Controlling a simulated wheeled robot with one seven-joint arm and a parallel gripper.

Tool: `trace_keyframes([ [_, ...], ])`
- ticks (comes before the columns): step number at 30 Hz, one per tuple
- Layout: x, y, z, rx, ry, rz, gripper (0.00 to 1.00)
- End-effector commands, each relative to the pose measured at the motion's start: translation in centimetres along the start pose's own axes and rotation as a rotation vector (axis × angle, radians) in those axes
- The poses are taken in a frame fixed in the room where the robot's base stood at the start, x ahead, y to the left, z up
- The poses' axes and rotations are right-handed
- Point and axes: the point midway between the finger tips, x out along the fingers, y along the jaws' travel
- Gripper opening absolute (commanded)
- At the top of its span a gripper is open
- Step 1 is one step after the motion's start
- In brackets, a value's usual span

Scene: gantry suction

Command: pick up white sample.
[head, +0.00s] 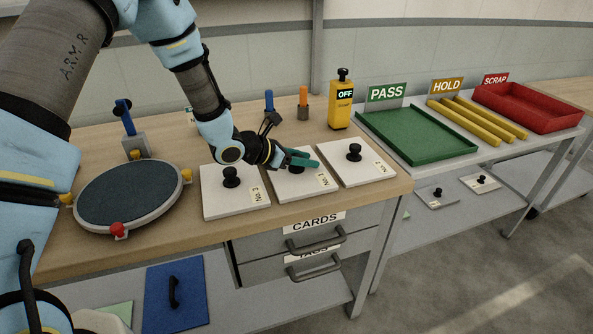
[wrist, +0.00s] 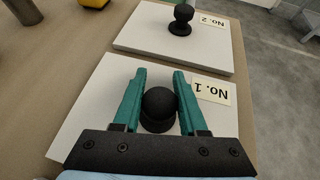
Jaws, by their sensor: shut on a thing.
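Three white samples, flat square plates with black knobs, lie in a row on the wooden bench. My gripper (head: 303,160) is over the middle white sample (head: 296,193), labelled No. 1. In the wrist view the teal fingers of my gripper (wrist: 160,74) are shut on the black knob (wrist: 160,106) of this plate (wrist: 88,95). The plate looks flat on the bench; whether any gap is under it I cannot tell. The right white sample (head: 340,172), No. 2, also shows in the wrist view (wrist: 140,37).
A round dark turntable (head: 130,195) with coloured knobs is at the left. A yellow device (head: 341,110) reading OFF stands behind the plates. To the right are a green PASS tray (head: 400,137), yellow HOLD bars (head: 463,121) and a red SCRAP bin (head: 530,112).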

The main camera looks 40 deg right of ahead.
Motion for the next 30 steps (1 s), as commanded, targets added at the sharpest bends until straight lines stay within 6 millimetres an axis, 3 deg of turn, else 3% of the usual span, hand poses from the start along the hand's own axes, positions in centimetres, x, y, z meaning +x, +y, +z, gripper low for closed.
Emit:
trace_keyframes([
  [1,-0.01,0.00,0.01,0.000,0.000,0.000,0.27],
  [9,-0.01,0.00,0.02,0.000,0.000,0.000,0.00],
  [30,-0.37,0.05,0.80,0.002,-0.003,0.001,0.00],
])
